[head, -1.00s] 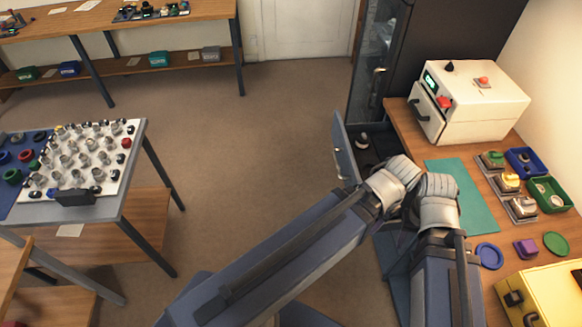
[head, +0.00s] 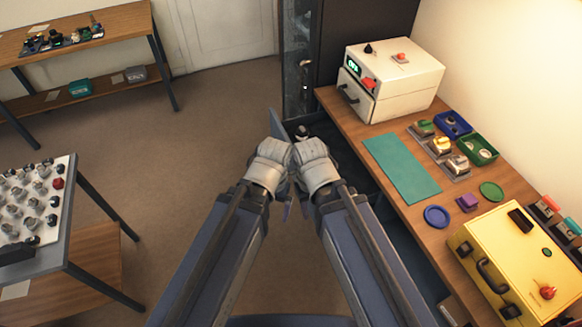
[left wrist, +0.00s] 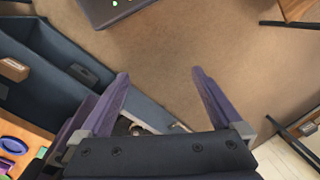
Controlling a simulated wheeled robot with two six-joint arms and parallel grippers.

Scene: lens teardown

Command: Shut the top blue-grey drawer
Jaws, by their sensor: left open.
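The blue-grey drawer stands open, pulled out left from under the wooden bench. Its upright front (head: 276,124) shows in the head view just beyond my wrists, and a small pale-and-dark item lies inside. In the left wrist view, the drawer's blue-grey panel (left wrist: 150,108) runs diagonally behind my left gripper (left wrist: 160,74). That gripper is open, its two purple fingers apart with nothing held between them. I cannot tell whether a finger touches the panel. My right gripper is mostly hidden behind its pale wrist in the head view, close beside the left one; its jaw state is unclear.
The wooden bench (head: 347,112) on the right carries a white machine (head: 392,78), a teal mat (head: 402,168), small trays and a yellow case (head: 520,262). A grey table (head: 62,240) with many small parts stands at left. Floor between them is clear.

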